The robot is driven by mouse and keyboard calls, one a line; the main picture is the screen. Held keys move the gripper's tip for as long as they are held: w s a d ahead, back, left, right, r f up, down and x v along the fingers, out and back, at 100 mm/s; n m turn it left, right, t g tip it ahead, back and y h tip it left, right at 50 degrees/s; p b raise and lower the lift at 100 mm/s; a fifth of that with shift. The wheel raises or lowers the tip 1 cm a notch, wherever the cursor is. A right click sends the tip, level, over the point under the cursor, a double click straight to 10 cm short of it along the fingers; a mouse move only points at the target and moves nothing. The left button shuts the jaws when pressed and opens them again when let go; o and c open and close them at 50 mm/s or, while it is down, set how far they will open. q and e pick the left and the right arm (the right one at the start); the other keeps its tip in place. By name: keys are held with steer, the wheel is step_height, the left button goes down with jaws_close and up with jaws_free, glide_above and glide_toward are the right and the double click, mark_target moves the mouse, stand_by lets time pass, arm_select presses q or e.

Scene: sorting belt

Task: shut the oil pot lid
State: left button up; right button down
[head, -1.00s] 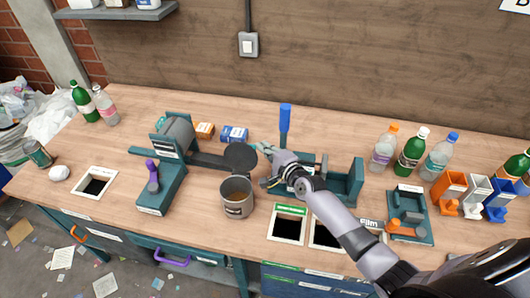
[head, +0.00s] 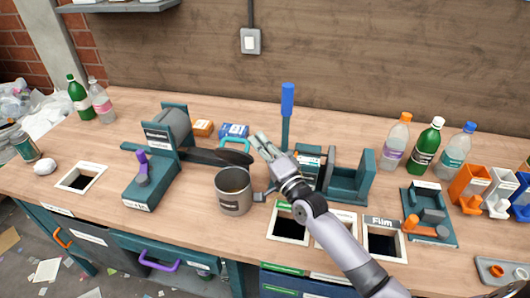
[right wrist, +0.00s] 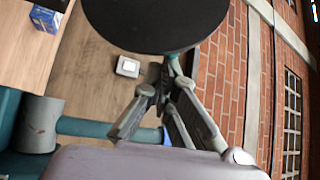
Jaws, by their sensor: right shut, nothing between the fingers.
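The oil pot (head: 233,199) is a grey round pot on the bench, with its mouth open and brownish oil visible inside. Its dark round lid (head: 238,158) is raised at the pot's back and seen nearly edge-on. A teal loop handle (head: 234,141) shows above the lid. My right gripper (head: 260,139) is shut and empty, right beside the lid's right edge. In the right wrist view the lid (right wrist: 155,22) fills the top, and my closed fingertips (right wrist: 160,82) are close to its rim; I cannot tell whether they touch. My left gripper is not in view.
A teal machine with a grey roller (head: 174,130) stands left of the pot. A teal stand with a blue lever (head: 287,105) is behind my right gripper. Bench openings (head: 287,224) lie at the front right. Bottles (head: 428,147) and bins stand farther right.

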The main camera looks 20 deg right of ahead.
mark_target(240, 156)
steer(key=shift+s+a+f+n+t+y+b, duration=0.45)
steer(key=shift+s+a+f+n+b, duration=0.3)
steer(key=shift+s+b, duration=0.4)
steer(key=shift+s+a+f+n+t+y+b, duration=0.3)
steer(key=shift+s+a+f+n+y+b, duration=0.5)
steer(key=shift+b, duration=0.5)
steer(key=shift+s+a+f+n+t+y+b, duration=0.3)
steer(key=shift+s+a+n+b, duration=0.3)
steer(key=shift+s+n+b, duration=0.45)
steer(key=shift+s+f, duration=0.1)
steer(key=shift+s, duration=0.1)
steer(key=shift+s+f, duration=0.1)
steer(key=s+d, duration=0.2)
steer(key=s, duration=0.5)
steer(key=s+d+f, duration=0.1)
steer(key=s+d, duration=0.1)
steer(key=s, duration=0.4)
steer(key=shift+s+d, duration=0.35)
